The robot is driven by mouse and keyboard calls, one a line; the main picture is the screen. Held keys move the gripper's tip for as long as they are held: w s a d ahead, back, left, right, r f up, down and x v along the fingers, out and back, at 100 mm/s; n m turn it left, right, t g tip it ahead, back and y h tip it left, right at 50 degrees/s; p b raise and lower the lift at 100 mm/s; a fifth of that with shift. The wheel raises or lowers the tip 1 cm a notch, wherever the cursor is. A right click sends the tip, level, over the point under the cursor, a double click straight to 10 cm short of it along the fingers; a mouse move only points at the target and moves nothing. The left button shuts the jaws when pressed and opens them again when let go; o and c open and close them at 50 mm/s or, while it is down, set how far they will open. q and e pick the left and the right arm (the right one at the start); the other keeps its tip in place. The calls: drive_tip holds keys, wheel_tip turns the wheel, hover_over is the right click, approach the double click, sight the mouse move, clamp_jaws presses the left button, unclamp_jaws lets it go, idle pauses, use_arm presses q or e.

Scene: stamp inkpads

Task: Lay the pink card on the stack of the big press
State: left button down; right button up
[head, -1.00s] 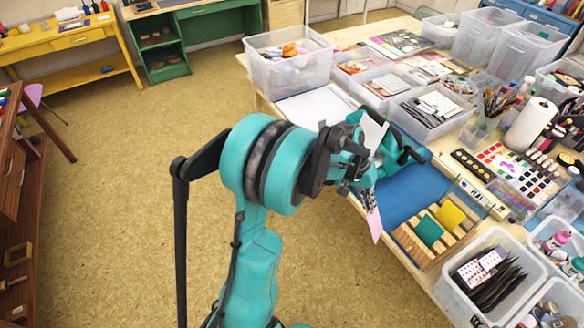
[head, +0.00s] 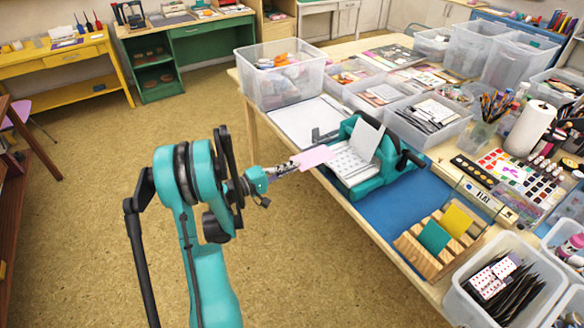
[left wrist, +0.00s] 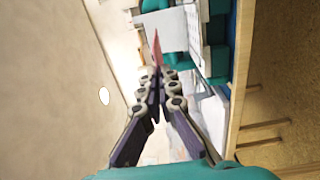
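The pink card (head: 312,157) is at the tip of my left gripper (head: 292,166), which is shut on it. In the left wrist view the card (left wrist: 156,48) shows nearly edge-on between the fingertips (left wrist: 157,80). The big press (head: 375,165) is teal, with a dark handle on its right side and a white upright plate. A pale stack with a printed grid (head: 350,163) lies in the press's bed. The card is just left of the press's near-left side, apparently above the table's edge. My right gripper is in neither view.
A clear bin (head: 281,80) and a white sheet (head: 305,122) are behind the press. Open floor lies left of the table.

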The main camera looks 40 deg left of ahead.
sight(318, 156)
use_arm(q)
drive_tip(key=x, duration=1)
drive_tip(key=shift+d+f, duration=0.1)
drive_tip(key=shift+f, duration=0.2)
drive_tip(key=shift+s+f, duration=0.1)
drive_tip(key=shift+f, duration=0.55)
drive_tip(key=shift+f, duration=0.1)
drive_tip(key=shift+f, duration=0.2)
drive_tip(key=shift+w+d+f, duration=0.2)
drive_tip(key=shift+w+f, duration=0.35)
drive_tip(key=shift+f, duration=0.05)
drive_tip(key=shift+w+d+f, duration=0.2)
drive_tip(key=shift+w+f, duration=0.35)
drive_tip(key=shift+f, duration=0.05)
